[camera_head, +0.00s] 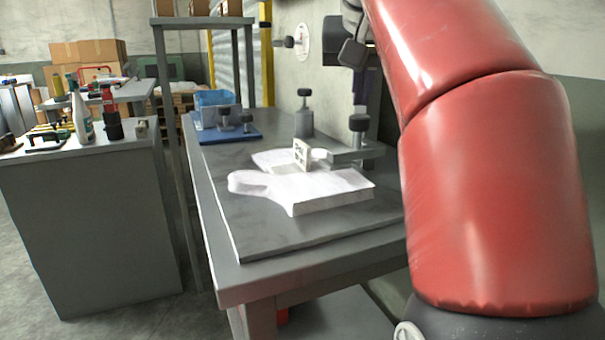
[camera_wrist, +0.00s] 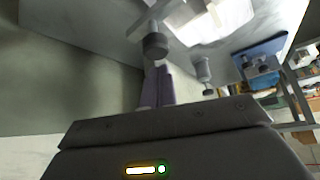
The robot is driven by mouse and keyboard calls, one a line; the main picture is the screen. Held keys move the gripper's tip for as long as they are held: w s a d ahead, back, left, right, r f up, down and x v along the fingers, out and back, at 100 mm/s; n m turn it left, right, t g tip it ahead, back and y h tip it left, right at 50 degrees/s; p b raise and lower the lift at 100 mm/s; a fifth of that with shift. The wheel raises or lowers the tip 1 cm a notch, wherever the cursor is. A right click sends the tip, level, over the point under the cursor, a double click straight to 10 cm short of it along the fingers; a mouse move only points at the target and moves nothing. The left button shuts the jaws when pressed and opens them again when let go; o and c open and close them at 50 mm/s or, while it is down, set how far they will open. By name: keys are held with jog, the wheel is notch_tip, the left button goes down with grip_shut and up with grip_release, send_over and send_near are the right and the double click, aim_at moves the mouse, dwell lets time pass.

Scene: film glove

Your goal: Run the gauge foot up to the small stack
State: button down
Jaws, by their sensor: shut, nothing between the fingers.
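A white glove-shaped stack (camera_head: 305,192) lies flat at the front of the grey worktop, with a thick layered edge. A second, smaller-looking white stack (camera_head: 272,159) lies just behind it and is partly hidden. A small upright pale plate with dark marks (camera_head: 301,154) stands by the stacks. A grey bar with a dark knob (camera_head: 358,124) reaches towards them from the right; I cannot tell which part is the gauge foot. My gripper (camera_head: 352,50) is shut and empty above the back right of the worktop, partly hidden by my red arm. In the wrist view, white layers (camera_wrist: 215,15) show at the top.
A blue board (camera_head: 230,134) with a blue bin (camera_head: 215,102) and knobbed parts lies at the worktop's far end. A knobbed grey cylinder (camera_head: 304,118) stands behind the stacks. A tall shelf frame (camera_head: 200,22) rises at the left back. The front left worktop is bare.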

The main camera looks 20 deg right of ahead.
aim_at(360, 116)
jog(key=shift+f+b, duration=1.1)
jog(key=shift+f, duration=0.45)
